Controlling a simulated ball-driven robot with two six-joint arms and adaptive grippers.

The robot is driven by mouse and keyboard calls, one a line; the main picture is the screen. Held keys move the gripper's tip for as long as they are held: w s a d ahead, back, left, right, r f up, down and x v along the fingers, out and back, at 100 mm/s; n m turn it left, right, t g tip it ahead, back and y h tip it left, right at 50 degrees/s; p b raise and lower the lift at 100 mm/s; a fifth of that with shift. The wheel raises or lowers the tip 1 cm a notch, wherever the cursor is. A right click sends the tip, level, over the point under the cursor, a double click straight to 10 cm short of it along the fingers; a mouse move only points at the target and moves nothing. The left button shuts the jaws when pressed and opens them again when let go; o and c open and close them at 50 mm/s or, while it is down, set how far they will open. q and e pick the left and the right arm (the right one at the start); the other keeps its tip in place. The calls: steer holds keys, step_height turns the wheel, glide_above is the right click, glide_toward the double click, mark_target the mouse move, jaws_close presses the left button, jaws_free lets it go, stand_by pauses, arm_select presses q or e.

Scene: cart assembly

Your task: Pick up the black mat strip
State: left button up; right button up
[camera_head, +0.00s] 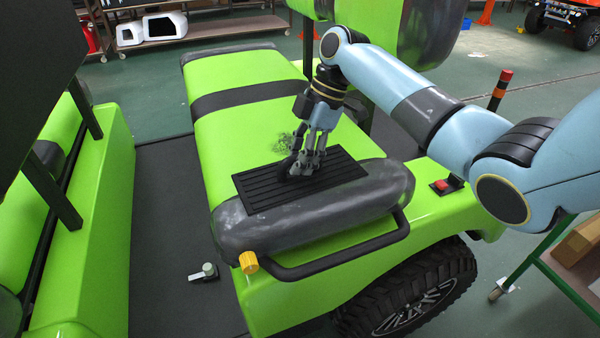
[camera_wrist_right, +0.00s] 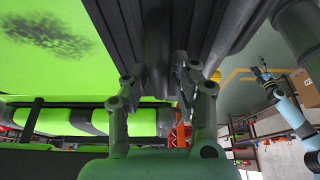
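The black mat strip (camera_head: 338,171) is a ribbed, flat rectangle lying on the green seat, close to its dark grey padded end. It also shows at the top of the right wrist view (camera_wrist_right: 112,22). My right gripper (camera_head: 302,168) points down onto the middle of the mat, its fingertips at or just above the ribs. In the right wrist view, its jointed fingers (camera_wrist_right: 162,80) stand apart with a dark upright shape between them. Contact with the mat and any grip on it cannot be made out.
A black handrail (camera_head: 340,256) with a yellow knob (camera_head: 249,263) runs along the seat's near end, above a tyre (camera_head: 410,300). A red button (camera_head: 443,184) sits to the right. A dark strap (camera_head: 245,98) crosses the seat. Dark floor (camera_head: 165,220) lies left.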

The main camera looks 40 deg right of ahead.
jaws_close()
steer(key=shift+r, duration=0.1)
